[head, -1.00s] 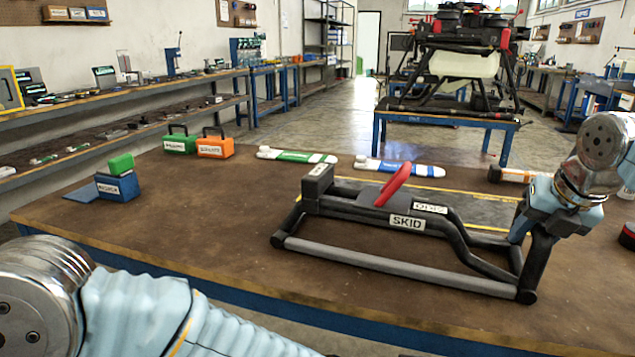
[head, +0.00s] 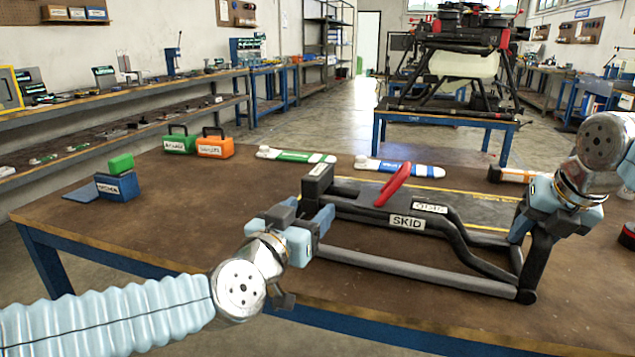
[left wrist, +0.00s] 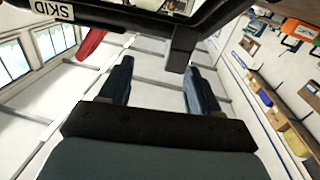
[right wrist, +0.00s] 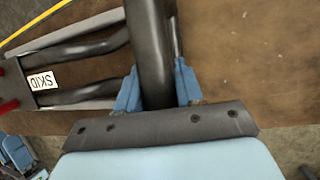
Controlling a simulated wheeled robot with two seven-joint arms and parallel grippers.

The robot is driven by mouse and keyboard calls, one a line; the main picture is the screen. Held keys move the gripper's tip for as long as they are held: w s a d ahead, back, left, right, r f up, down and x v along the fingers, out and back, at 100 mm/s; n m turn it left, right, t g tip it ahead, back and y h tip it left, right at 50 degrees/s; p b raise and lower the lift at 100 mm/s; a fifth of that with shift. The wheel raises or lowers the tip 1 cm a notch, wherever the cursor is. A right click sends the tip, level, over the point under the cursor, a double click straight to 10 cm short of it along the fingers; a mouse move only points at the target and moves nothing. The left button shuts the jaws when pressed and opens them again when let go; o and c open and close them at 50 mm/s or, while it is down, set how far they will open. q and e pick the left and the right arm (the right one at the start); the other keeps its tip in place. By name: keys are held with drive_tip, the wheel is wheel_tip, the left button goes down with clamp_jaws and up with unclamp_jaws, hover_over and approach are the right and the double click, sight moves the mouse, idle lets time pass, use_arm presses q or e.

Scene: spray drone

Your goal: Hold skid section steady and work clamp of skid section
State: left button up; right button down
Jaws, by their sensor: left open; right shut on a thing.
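The black skid section (head: 455,237) lies on the brown workbench, with a white SKID label and a grey lower tube. Its red clamp lever (head: 393,186) stands tilted up near the middle; its red shows in the left wrist view (left wrist: 92,42). My right gripper (head: 530,218) is shut on the skid section's right-end strut, which runs between its fingers in the right wrist view (right wrist: 150,55). My left gripper (head: 318,218) is open at the skid section's left end. In the left wrist view a dark post (left wrist: 180,50) stands just beyond and between its open fingers, apparently not gripped.
A blue box with a green block (head: 120,180) stands at the bench's left. Green (head: 180,142) and orange (head: 214,146) cases stand at the back. Green-white (head: 295,155) and blue-white (head: 400,168) pieces lie behind the skid. A drone (head: 465,60) stands on a far table.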

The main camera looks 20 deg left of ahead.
sight(318, 182)
use_arm(q)
drive_tip(key=shift+y, duration=0.5)
drive_tip(key=w, duration=0.4)
drive_tip(key=w+a, duration=0.1)
drive_tip(key=w, duration=0.6)
drive_tip(key=shift+w+a+r, duration=0.2)
drive_tip(key=shift+w+a, duration=0.1)
drive_tip(key=shift+w, duration=0.1)
drive_tip(key=shift+c, duration=0.4)
